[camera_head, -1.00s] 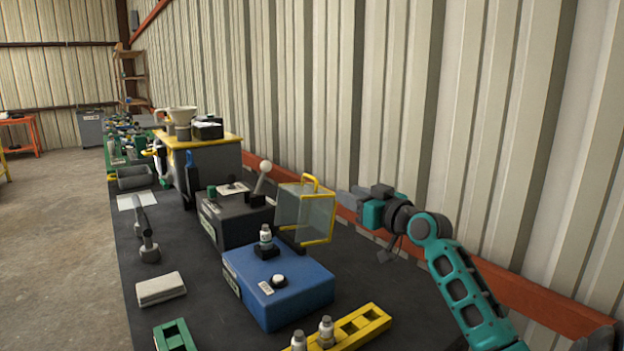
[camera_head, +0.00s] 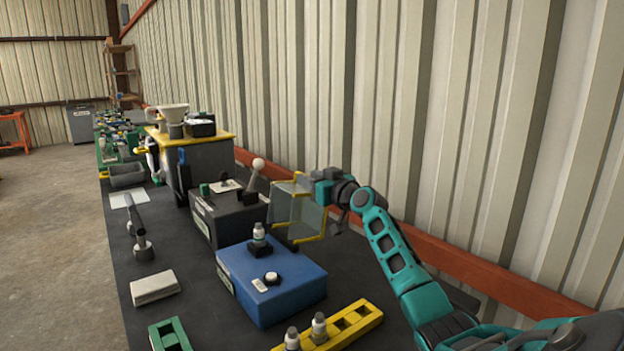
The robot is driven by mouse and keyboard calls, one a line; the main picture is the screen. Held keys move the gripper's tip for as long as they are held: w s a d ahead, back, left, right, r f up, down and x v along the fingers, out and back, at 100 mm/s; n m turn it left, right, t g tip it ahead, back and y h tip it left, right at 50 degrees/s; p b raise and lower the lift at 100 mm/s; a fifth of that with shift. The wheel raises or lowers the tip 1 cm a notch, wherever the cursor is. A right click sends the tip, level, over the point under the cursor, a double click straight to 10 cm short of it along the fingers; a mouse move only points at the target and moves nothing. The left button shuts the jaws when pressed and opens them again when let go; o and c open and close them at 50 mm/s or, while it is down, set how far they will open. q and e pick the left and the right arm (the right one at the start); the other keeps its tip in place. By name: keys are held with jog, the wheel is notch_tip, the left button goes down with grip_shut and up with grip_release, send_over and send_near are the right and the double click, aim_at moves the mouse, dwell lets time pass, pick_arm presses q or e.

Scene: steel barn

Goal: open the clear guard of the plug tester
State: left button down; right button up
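The plug tester (camera_head: 285,294) is a blue box on the dark bench, with a white button on top and a spark plug (camera_head: 259,234) standing in a black holder. Its clear guard (camera_head: 296,214), edged in yellow, stands raised at the back of the box, leaving the plug uncovered. My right gripper (camera_head: 304,184) is at the guard's upper edge, by the yellow handle, and overlaps it in the picture. I cannot tell whether its fingers touch the handle or are closed. My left gripper is not in view.
A yellow rack (camera_head: 352,322) with plugs and a green block (camera_head: 170,335) are in front. A dark box with a ball-topped lever (camera_head: 258,165) stands behind the tester. A pale block (camera_head: 155,288) lies left. The corrugated wall is close on the right.

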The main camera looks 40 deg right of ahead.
jog(key=shift+c, duration=0.4)
grip_shut()
dwell(0.4)
